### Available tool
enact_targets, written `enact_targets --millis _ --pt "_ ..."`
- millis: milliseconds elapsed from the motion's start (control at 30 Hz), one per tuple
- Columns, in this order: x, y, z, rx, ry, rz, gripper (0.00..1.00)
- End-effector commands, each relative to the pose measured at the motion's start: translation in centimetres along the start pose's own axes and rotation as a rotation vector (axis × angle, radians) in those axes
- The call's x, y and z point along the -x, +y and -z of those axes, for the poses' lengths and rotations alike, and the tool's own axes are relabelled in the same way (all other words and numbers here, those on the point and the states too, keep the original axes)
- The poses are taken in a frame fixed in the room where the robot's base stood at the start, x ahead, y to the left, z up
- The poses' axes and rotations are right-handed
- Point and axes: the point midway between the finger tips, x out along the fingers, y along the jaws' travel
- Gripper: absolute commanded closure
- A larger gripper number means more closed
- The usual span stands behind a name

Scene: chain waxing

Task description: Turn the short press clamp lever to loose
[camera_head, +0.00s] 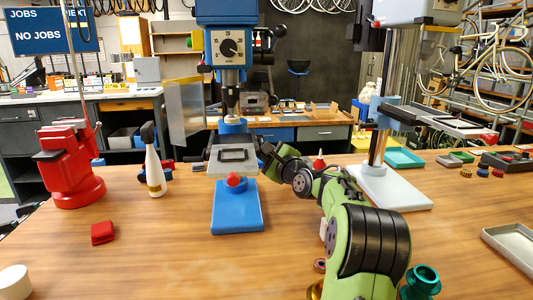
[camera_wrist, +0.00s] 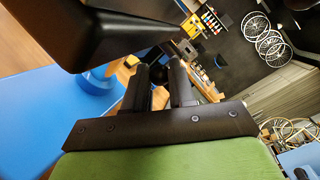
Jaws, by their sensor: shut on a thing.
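The blue press (camera_head: 230,45) stands in the middle of the bench, with a grey work table (camera_head: 222,167) over a blue base (camera_head: 237,210). My gripper (camera_head: 266,152) reaches in from the right to the right side of that table. In the wrist view my gripper (camera_wrist: 158,72) is shut on the clamp lever, whose dark round end (camera_wrist: 153,55) shows between the fingertips. The rest of the lever is hidden by the fingers, so its angle cannot be told. The blue base (camera_wrist: 40,120) and the dark table edge (camera_wrist: 100,25) show at the left of the wrist view.
A second press with a grey base (camera_head: 390,186) stands to the right of my arm. The front left of the wooden bench (camera_head: 160,265) is mostly clear.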

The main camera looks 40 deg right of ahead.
Motion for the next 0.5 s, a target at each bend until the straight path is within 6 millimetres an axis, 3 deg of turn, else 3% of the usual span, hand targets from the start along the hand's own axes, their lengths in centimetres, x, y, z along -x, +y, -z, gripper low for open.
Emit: enact_targets --millis 500 --pt "0.0 -1.3 -0.9 -0.046 0.07 -0.097 1.0"
